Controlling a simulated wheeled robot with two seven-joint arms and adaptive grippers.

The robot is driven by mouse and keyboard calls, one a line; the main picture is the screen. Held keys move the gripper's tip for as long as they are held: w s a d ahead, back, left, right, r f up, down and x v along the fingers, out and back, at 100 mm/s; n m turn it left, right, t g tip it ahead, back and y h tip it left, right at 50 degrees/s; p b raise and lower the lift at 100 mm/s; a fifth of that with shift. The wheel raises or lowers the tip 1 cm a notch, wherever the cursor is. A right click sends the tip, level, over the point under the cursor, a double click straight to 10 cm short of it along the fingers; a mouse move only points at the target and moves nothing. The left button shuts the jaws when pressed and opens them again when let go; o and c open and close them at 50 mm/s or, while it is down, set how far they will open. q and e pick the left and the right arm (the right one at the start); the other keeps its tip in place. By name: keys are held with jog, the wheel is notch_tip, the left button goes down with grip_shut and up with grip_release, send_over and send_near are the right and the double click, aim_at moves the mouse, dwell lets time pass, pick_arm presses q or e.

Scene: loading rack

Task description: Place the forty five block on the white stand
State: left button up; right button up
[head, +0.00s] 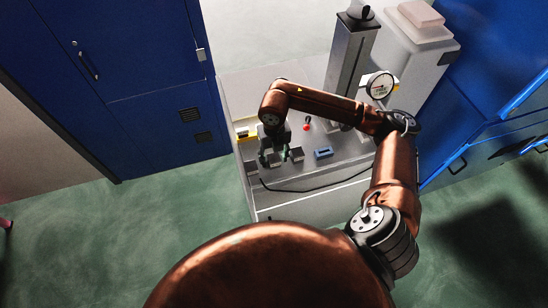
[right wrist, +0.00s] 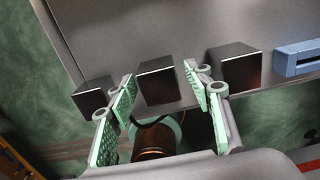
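Three dark metal blocks stand in a row near the front edge of the grey-white worktop: a left one (right wrist: 93,96), a middle one (right wrist: 157,82) and a right one (right wrist: 238,70). No marking is legible, so I cannot tell which is the forty five block. My right gripper (head: 274,155) is above this row. In the right wrist view its green-padded fingers (right wrist: 160,97) are spread, with the middle block between the fingertips; I see no clear grip on it. I cannot identify the white stand for certain. My left gripper is not in view.
A blue holder (head: 323,153) lies right of the blocks, and a red knob (head: 306,127) is behind them. A grey column (head: 350,70), a round dial gauge (head: 380,86) and a white machine (head: 412,65) stand farther back. Blue cabinets (head: 120,70) flank the worktop.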

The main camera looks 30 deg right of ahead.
aim_at(274, 157)
jog(key=shift+r, duration=0.6)
notch_tip(274, 157, up, 11)
jog(key=b, duration=0.2)
